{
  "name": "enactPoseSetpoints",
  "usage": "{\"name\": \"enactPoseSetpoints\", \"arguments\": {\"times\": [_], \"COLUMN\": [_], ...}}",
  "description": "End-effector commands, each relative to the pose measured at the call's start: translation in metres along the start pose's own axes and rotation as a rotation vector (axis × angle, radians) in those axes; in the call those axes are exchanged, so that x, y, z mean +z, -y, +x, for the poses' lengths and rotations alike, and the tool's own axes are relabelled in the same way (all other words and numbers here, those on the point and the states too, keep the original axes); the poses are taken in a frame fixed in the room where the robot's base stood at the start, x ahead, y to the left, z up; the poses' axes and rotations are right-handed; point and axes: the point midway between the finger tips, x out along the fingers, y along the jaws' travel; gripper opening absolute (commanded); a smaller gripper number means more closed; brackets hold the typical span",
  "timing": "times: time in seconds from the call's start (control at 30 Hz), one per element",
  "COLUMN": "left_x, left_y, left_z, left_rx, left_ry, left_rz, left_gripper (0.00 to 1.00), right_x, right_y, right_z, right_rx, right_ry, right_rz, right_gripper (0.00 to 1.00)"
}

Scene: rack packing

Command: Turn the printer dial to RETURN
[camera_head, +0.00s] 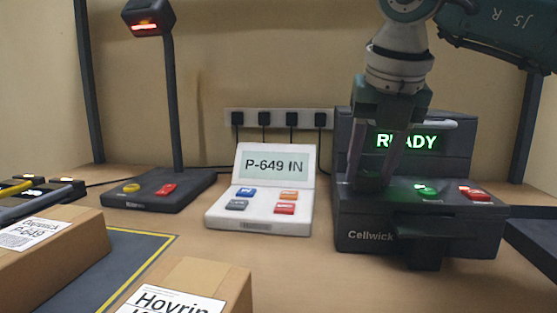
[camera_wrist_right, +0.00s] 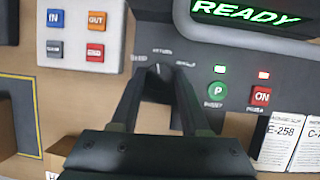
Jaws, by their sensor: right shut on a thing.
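The dark printer (camera_head: 418,220), marked Cellwick, stands at the right of the head view with a green READY display (camera_head: 407,141). My right gripper (camera_head: 374,178) comes down from above onto the left part of its sloped panel. In the right wrist view, the right gripper (camera_wrist_right: 158,100) is shut on the dark dial (camera_wrist_right: 156,82), with a finger on each side. A pale mark on the dial points about straight up, toward the top label (camera_wrist_right: 162,51), which seems to read RETURN. Labels to its left and right are too small to read surely. The fingers hide the dial's lower part.
A green button (camera_head: 427,190) and a red button (camera_head: 474,194) sit right of the dial. A white console (camera_head: 262,190) showing P-649 IN stands left of the printer. A scanner stand (camera_head: 160,190) is farther left. Boxes (camera_head: 200,277) fill the front left.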

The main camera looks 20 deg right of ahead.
Motion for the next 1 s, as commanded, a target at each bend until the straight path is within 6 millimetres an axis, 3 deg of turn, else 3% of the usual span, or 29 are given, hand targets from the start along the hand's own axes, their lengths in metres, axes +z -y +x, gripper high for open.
{"name": "enactPoseSetpoints", "arguments": {"times": [0.4,0.97,1.0], "left_x": [-0.0010,-0.0008,-0.0008], "left_y": [-0.0024,-0.0015,-0.0012], "left_z": [-0.0017,-0.0017,-0.0017], "left_rx": [0.007,0.005,0.004], "left_ry": [-0.001,-0.001,-0.001], "left_rz": [-0.009,-0.006,-0.005], "left_gripper": [0.00,0.00,0.00], "right_x": [-0.0004,-0.0005,-0.0005], "right_y": [-0.0019,-0.0013,-0.0013], "right_z": [0.0003,0.0007,0.0007], "right_rx": [-0.075,-0.087,-0.087], "right_ry": [0.011,0.012,0.012], "right_rz": [0.183,0.211,0.211], "right_gripper": [0.00,0.00,0.50]}}
